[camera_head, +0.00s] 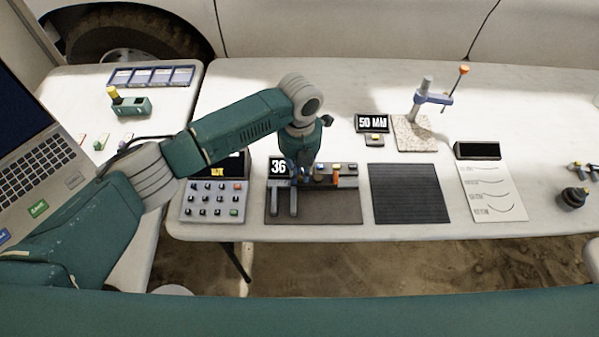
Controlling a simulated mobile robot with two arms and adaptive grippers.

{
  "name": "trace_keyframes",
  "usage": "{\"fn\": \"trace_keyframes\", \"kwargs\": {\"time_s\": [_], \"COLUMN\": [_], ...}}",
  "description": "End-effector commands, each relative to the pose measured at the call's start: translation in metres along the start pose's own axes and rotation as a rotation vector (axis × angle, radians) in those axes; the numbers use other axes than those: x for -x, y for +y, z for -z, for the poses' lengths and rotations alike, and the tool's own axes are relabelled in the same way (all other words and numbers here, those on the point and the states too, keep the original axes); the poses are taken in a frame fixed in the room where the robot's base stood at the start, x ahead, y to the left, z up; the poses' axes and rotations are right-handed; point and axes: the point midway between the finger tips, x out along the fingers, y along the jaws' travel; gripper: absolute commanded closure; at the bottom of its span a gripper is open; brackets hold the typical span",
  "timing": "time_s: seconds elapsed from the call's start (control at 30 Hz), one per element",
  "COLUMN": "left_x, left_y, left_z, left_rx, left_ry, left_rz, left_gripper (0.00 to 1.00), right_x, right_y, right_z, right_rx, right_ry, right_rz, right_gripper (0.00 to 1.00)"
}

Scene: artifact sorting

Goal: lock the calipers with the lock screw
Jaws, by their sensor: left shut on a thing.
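The calipers (347,182) are a grey instrument at the back of a dark grey mat (330,211). Two grey jaws (277,203) point toward me, a small gap apart, and a black display (279,167) reads 36. Small coloured parts sit along the body, among them an orange one (337,176); I cannot tell for sure which is the lock screw. My left gripper (305,178) points down over the left-middle of the calipers. It is shut on a part of them, and its fingers hide that part. My right gripper is not in view.
A keypad box (214,203) stands left of the mat, and a ribbed black mat (408,193) lies right of it. A "50 MM" sign (372,123), a stand on a speckled block (413,134) and a paper sheet (493,191) are further right.

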Motion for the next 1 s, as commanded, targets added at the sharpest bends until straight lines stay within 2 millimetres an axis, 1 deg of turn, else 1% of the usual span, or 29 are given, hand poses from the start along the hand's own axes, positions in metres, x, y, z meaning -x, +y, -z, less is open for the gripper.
{"fn": "trace_keyframes", "kwargs": {"time_s": [0.3,0.83,0.87,0.9,0.93,1.0], "left_x": [0.0015,0.0019,0.0019,0.0018,0.0017,0.0014], "left_y": [0.0001,0.0003,0.0003,0.0002,0.0002,0.0002], "left_z": [-0.0016,-0.0018,-0.0018,-0.0018,-0.0016,-0.0013], "left_rx": [-0.110,-0.128,-0.128,-0.128,-0.128,-0.128], "left_ry": [-0.004,-0.005,-0.005,-0.005,-0.004,-0.003], "left_rz": [0.000,0.000,0.000,0.000,0.000,0.000], "left_gripper": [1.00,1.00,0.79,0.71,0.66,0.66], "right_x": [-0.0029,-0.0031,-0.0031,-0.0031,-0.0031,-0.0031], "right_y": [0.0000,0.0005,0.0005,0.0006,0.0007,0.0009], "right_z": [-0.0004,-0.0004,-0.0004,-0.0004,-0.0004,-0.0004], "right_rx": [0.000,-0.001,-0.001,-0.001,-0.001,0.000], "right_ry": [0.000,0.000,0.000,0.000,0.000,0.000], "right_rz": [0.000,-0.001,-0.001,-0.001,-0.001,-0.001], "right_gripper": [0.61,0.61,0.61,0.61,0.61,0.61]}}
